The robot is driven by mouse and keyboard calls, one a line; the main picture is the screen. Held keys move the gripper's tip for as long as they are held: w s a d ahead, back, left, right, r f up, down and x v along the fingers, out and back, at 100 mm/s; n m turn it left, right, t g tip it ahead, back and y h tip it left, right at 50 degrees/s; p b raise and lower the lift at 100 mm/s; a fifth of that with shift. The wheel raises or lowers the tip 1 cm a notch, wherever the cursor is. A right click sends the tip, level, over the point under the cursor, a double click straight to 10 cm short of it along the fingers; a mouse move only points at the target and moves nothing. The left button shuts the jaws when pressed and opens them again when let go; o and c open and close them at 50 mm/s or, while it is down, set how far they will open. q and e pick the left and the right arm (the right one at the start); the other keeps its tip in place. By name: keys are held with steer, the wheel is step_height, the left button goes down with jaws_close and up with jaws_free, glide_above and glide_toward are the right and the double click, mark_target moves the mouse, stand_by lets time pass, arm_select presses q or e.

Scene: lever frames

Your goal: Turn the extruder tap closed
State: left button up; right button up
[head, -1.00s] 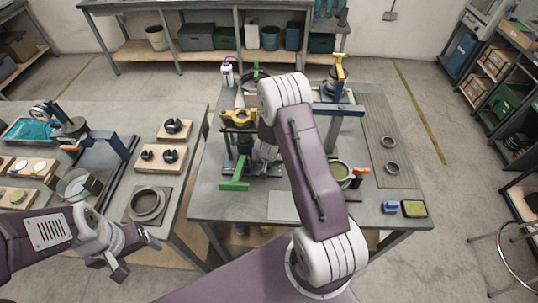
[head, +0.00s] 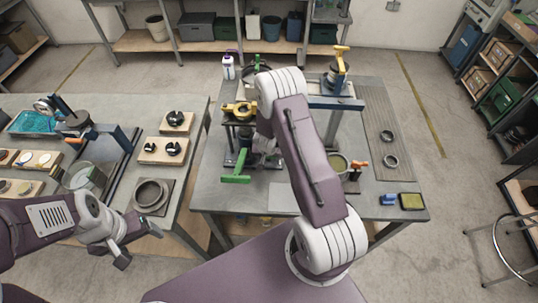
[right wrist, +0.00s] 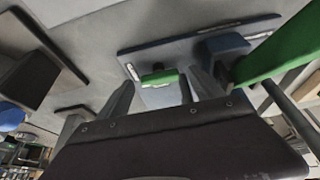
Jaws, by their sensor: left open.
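A green handle (head: 236,179) sticks out at the front of a dark fixture on the middle bench. I cannot tell for sure that this is the extruder tap. In the right wrist view a small green bar (right wrist: 160,78) shows beyond and between the fingertips, and a larger green bar (right wrist: 278,47) passes at the upper right. My right gripper (right wrist: 162,92) is open with nothing between its fingers; in the head view my forearm mostly hides it beside the fixture. My left gripper (head: 140,246) is open and empty in front of the left bench.
A yellow ring-shaped part (head: 239,110) sits above the green handle. A yellow-handled press (head: 340,62) stands at the back. A pot (head: 337,166) with an orange-handled fitting (head: 360,164) is right of my arm. A sponge (head: 411,201) lies at the front right corner.

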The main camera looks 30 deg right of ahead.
steer(key=p+v, duration=0.2)
steer(key=v, duration=0.7)
steer(key=shift+w, duration=0.1)
